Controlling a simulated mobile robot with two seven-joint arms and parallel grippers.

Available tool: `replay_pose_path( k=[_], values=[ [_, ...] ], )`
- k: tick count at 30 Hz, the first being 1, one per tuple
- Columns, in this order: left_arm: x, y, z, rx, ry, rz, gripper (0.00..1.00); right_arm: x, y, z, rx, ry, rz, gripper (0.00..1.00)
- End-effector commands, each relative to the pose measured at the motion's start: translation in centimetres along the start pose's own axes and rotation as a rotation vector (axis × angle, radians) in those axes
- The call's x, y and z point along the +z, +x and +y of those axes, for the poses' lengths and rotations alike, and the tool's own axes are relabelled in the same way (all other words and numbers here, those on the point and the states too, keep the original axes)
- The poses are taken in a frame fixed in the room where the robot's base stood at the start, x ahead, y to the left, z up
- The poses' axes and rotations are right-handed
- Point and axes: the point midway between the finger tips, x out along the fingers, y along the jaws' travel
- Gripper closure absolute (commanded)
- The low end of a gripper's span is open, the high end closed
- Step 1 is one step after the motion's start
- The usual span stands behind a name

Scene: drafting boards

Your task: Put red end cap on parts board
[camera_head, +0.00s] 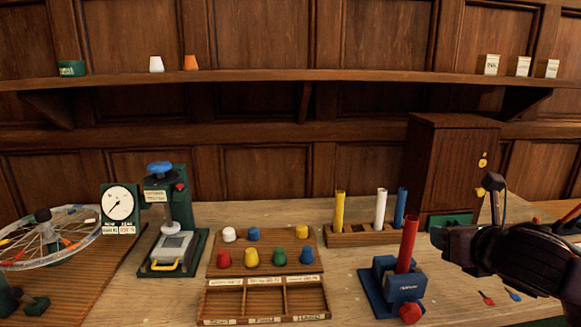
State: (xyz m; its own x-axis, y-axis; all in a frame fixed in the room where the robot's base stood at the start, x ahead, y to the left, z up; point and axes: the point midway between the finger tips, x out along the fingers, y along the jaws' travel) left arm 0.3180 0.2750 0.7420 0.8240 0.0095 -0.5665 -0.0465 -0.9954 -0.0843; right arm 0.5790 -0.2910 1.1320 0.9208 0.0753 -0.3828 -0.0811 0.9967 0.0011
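The parts board (265,271) is a brown wooden board in the middle of the table, with two rows of coloured caps. A red end cap (224,259) sits at the left of its front row. Another rounded red piece (410,313) shows low at the front of a blue device (403,287); I cannot tell if it is a cap or a knob. A red tube (407,245) stands upright in that device. My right gripper (494,190) is at the right, in front of the cabinet and apart from the board; its fingers are unclear. My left gripper is not in view.
A compartment tray (265,319) lies before the board. A rack (362,238) of coloured tubes stands behind the blue device. A press (170,220) and a spoked wheel (48,240) are at the left. A dark cabinet (450,165) stands at the back right.

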Motion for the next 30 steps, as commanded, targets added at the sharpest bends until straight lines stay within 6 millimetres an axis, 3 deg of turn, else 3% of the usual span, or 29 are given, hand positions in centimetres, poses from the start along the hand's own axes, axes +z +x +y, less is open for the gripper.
replay_pose_path(
  k=[1,19,24,30],
  values=[
    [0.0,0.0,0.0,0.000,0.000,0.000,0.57,-1.4,0.2,0.8,-0.004,0.010,0.005,0.86],
    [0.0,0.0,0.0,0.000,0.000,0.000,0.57,-15.6,-0.8,8.4,-0.061,0.030,0.006,0.86],
    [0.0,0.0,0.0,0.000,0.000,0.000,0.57,-17.7,-1.2,9.1,-0.073,0.030,0.002,0.86],
    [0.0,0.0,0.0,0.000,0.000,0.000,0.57,-18.2,-1.3,8.9,-0.077,0.030,-0.001,0.86]
  ],
)
